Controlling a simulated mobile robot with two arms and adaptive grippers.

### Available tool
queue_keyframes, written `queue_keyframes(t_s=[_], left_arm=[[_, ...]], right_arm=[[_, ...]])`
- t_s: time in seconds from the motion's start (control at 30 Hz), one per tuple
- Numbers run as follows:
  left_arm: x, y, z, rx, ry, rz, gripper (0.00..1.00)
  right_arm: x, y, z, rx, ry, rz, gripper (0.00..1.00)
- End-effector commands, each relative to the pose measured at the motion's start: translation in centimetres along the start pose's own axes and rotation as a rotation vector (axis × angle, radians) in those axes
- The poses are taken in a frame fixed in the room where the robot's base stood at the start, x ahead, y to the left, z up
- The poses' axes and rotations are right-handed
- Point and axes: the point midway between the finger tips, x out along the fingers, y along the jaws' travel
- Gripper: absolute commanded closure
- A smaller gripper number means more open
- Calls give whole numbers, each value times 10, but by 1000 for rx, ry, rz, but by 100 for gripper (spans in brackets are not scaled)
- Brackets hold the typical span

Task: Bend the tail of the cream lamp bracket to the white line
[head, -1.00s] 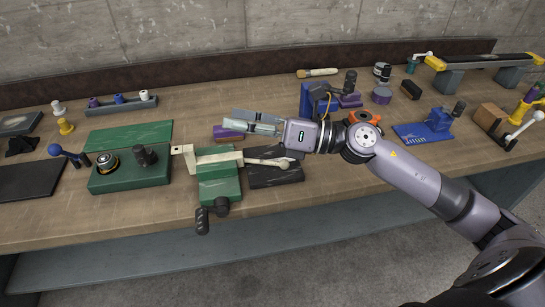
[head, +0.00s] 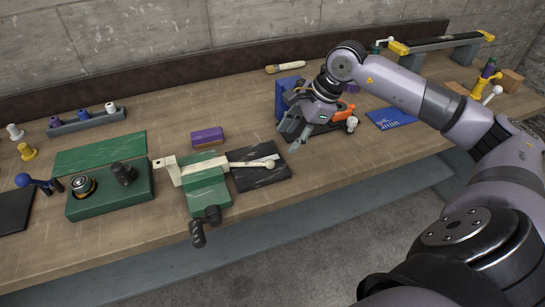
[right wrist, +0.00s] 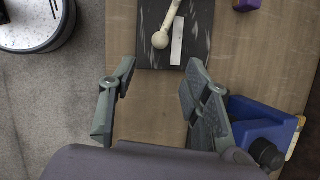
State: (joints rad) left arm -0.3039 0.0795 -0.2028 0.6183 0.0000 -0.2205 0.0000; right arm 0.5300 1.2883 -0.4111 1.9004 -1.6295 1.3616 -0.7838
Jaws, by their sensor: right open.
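The cream lamp bracket (head: 246,163) sits in the green vise (head: 207,193), its tail reaching right over a dark plate (head: 262,181). The tail's round end also shows in the right wrist view (right wrist: 160,40). A white line (right wrist: 177,42) lies on the plate beside that end, apart from it, to its right in the right wrist view. My right gripper (head: 294,136) is open and empty, right of the plate and clear of the bracket. Its spread fingers show in the right wrist view (right wrist: 160,65). My left gripper is not in view.
A blue tool (right wrist: 262,125) stands close beside my right gripper. A purple block (head: 207,137) lies behind the vise.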

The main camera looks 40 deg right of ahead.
Motion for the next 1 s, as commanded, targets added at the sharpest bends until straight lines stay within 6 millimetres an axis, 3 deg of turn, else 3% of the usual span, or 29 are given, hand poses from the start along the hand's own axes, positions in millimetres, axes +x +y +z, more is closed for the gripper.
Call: queue_keyframes(t_s=[0.3, 0.5, 0.7, 1.0], left_arm=[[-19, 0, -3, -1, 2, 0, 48], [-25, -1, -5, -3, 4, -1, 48], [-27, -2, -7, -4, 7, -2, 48], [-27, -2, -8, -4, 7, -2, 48]], right_arm=[[68, 0, 2, 3, -3, 4, 56], [99, 0, 1, 3, -3, 2, 56], [112, 0, 0, 2, -1, 0, 56], [113, 0, 0, 1, -1, 0, 59]])
